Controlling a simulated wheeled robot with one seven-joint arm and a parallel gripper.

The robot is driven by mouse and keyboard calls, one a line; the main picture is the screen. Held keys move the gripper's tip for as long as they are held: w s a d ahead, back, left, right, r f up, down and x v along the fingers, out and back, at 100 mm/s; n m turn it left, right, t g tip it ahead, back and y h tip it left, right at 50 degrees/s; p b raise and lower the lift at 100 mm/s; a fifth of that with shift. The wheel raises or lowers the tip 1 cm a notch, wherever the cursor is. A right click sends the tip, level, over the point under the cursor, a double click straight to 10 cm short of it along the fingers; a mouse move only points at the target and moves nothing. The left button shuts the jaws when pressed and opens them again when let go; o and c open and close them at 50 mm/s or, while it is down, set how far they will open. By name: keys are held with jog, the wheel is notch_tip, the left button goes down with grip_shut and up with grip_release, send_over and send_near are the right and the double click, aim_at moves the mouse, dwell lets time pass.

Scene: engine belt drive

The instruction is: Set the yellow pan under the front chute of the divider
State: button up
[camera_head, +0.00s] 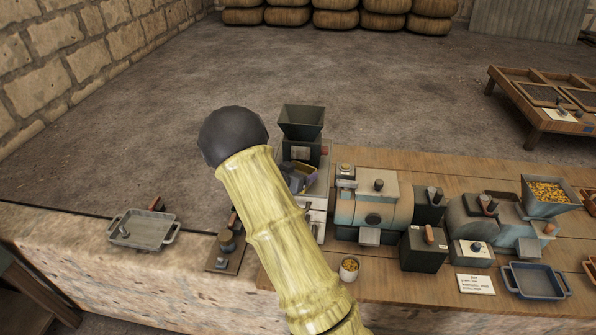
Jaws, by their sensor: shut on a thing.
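The divider (301,150), with a dark square hopper on top, stands left of centre on the bench. Pale metal parts (316,205) show below it, partly covered by my arm; I cannot tell which of them is the front chute. A small yellow-edged shape with a dark purplish inside (303,178), probably the yellow pan, shows at the divider's front beside my arm. It looks tilted, and its left part is hidden. My yellow arm with its black rounded joint crosses in front.
A grey tray (144,230) lies on the stone ledge at left. A small cup of yellow grains (349,267) and a dark box (424,249) stand near the front. Blue-grey machines (372,205) fill the bench to the right, with a blue tray (535,281) at far right.

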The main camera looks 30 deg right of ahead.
jog(key=o, duration=1.1)
jog(key=shift+f, duration=0.1)
jog(key=b+v, duration=0.1)
jog(key=v, duration=1.1)
